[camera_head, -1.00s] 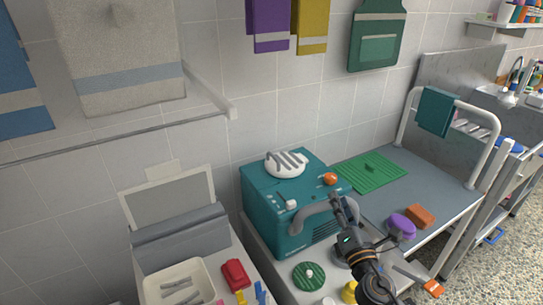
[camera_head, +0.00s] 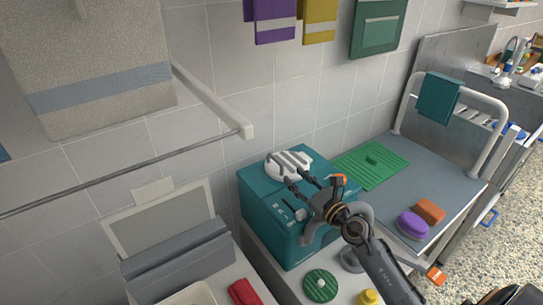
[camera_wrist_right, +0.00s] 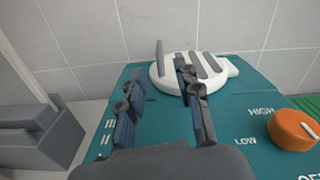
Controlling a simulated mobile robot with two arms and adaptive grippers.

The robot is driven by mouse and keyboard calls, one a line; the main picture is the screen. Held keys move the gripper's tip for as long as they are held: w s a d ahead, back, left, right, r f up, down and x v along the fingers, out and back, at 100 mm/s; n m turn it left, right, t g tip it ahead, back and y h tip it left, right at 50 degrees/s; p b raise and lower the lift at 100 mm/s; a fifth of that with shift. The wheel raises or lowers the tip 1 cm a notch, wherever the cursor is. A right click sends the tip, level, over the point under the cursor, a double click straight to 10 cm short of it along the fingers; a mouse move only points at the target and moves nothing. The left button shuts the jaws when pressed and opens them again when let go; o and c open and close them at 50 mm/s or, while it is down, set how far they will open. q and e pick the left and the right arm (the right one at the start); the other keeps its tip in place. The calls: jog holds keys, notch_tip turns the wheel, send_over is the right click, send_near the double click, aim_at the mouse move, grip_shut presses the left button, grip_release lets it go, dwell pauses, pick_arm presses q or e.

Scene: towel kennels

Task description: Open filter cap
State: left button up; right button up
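The filter cap (camera_head: 283,171) is a white round disc with grey raised bars. It sits on top of a teal machine (camera_head: 268,212), and it shows in the right wrist view (camera_wrist_right: 226,68) beyond my fingers. My right gripper (camera_head: 296,178) is over the machine's top, at the near side of the cap. Its fingers (camera_wrist_right: 158,76) are apart with nothing between them. The right finger overlaps the cap in the wrist view; I cannot tell whether it touches. My left gripper is not in view.
An orange knob (camera_wrist_right: 293,129) marked LOW and HIGH is on the machine, right of my gripper. A grey hose curves at its front. A green round lid (camera_head: 320,285) lies in front. A green mat (camera_head: 371,165) lies to the right. A towel rail (camera_head: 215,102) is at upper left.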

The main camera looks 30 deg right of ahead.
aim_at(279, 163)
jog(key=w, duration=0.4)
jog(key=w+a, duration=0.1)
jog(key=shift+w+r, duration=0.1)
jog(key=shift+w, duration=0.3)
jog(key=w, duration=0.4)
jog(key=shift+w+a, duration=0.1)
jog(key=shift+a, duration=0.15)
jog(key=shift+w+b, duration=0.3)
jog(key=shift+w, duration=0.3)
jog(key=shift+w+a, duration=0.1)
jog(key=shift+w, duration=0.05)
jog(key=shift+c, duration=0.2)
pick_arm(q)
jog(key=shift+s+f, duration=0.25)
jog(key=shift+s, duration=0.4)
pick_arm(e)
grip_shut()
